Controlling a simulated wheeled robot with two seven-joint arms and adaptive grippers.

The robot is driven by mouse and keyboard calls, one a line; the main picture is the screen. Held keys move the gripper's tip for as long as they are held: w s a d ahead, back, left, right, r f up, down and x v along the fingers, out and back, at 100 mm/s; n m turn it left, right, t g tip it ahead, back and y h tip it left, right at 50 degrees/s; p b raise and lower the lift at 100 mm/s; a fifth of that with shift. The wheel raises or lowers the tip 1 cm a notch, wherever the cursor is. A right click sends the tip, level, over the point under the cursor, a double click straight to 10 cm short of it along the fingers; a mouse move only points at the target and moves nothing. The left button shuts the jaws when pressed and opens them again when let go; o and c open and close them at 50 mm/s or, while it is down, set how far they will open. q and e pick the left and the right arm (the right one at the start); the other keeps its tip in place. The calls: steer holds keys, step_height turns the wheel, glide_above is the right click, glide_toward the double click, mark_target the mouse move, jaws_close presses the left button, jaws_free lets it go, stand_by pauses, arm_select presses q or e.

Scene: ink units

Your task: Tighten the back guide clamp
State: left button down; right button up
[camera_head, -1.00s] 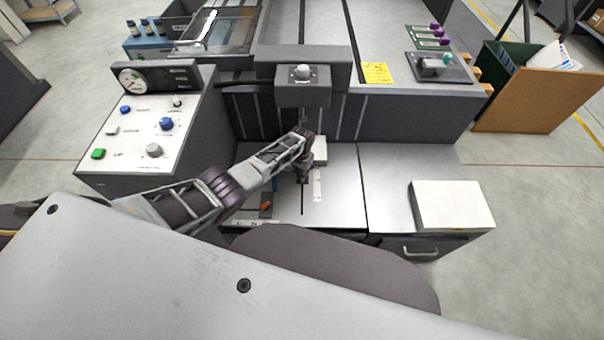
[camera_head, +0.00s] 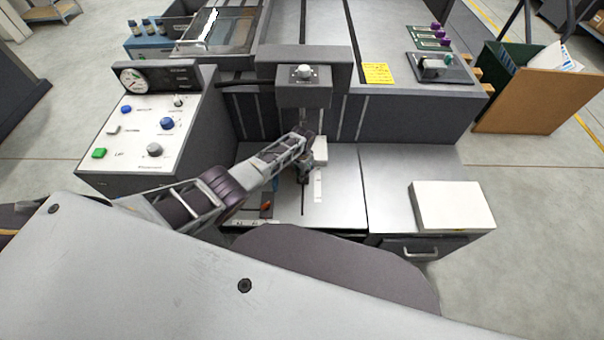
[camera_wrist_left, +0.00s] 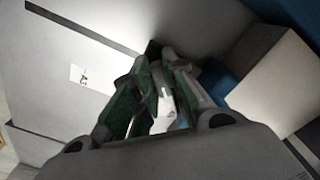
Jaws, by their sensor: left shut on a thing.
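My left gripper (camera_head: 304,177) reaches down to the grey machine table (camera_head: 340,200), below the block with the round knob. In the left wrist view its two green-padded fingers (camera_wrist_left: 160,60) come together at a small dark part. They are shut on what appears to be the back guide clamp, mostly hidden by the fingers. A pale block (camera_wrist_left: 275,80), likely the guide, stands beside the fingers, with a blue part next to it. In the head view the pale block (camera_head: 320,152) shows just right of the gripper. My right gripper is not in view.
A slanted control panel (camera_head: 140,130) with buttons and a gauge stands at the left. A small red-orange part (camera_head: 266,206) lies near the table's front edge. A white box (camera_head: 452,205) sits on the right side table.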

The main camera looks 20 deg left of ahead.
arm_select(q)
steer(key=c, duration=1.4)
jaws_free()
steer(key=shift+c, duration=0.2)
steer(key=shift+r, duration=0.1)
steer(key=shift+r, duration=0.1)
step_height(320, 180, up, 12)
steer(key=shift+f, duration=0.2)
